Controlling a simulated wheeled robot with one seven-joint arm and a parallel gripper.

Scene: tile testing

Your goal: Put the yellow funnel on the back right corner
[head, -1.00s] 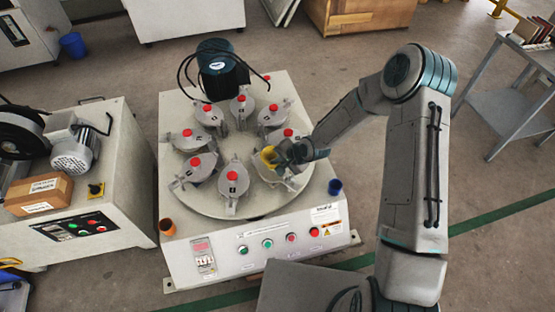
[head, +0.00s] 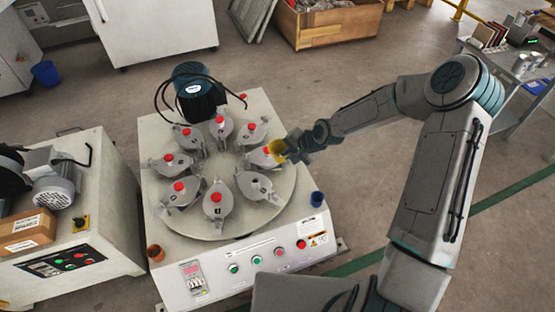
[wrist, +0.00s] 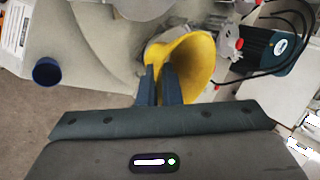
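The yellow funnel (head: 278,150) is in my gripper (head: 287,155), at the right side of the round turntable of the grey machine (head: 320,262). In the wrist view, the two dark fingers (wrist: 160,85) are close together on the near edge of the funnel (wrist: 195,62), whose wide mouth shows. It looks held above the machine; its spout is hidden. The back right corner of the machine top (head: 264,93) looks bare, beyond the turntable.
Several grey jars with red knobs ring the turntable; one at front right (head: 255,185) shows a dark opening. A blue cup (head: 317,199) and a brown cup (head: 155,253) stand at the front corners. A motor with cables (head: 192,95) stands at the back.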

